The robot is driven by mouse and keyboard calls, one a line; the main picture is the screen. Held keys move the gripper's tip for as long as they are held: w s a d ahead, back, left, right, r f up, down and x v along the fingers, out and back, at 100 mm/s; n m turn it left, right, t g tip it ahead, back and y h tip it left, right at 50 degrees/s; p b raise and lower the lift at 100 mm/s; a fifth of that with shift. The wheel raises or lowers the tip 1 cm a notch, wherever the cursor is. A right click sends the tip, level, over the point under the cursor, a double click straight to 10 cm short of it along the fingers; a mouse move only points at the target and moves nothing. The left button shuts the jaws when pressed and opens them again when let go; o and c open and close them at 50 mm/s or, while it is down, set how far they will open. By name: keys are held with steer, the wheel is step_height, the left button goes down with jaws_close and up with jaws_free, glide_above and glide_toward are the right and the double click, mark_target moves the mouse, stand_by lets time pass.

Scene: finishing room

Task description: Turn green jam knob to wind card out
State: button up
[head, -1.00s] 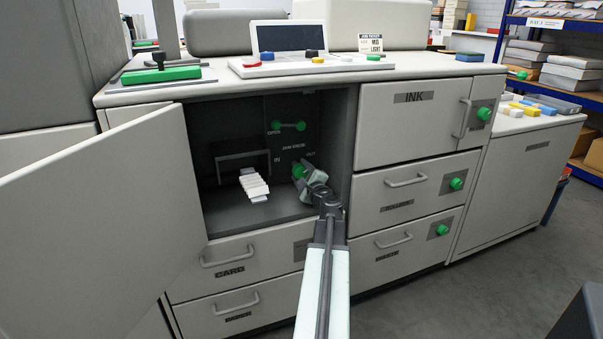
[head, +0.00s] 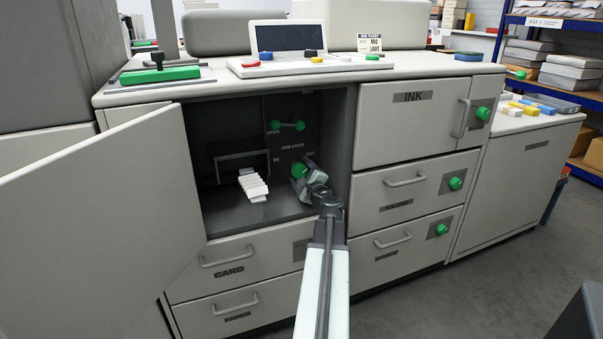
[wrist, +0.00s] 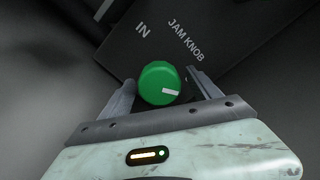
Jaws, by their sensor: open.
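The green jam knob (head: 299,171) is on the dark back panel inside the open compartment, under the "JAM KNOB" label. In the wrist view the knob (wrist: 160,84) shows a white pointer mark towards its right side. In the head view my gripper (head: 309,180) reaches into the compartment and partly covers the knob's right side. The white card (head: 253,185) sticks out of a dark slot left of the knob, fanned in folds.
The compartment door (head: 110,215) stands open at the left. A green-ended handle (head: 288,125) marked "OPEN" sits above the knob. The compartment's right wall is close to my arm. Drawers with handles, including the card drawer (head: 230,258), lie below.

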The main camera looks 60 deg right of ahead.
steer(key=v, duration=0.7)
steer(key=shift+s+a, duration=0.2)
steer(key=shift+s, duration=0.1)
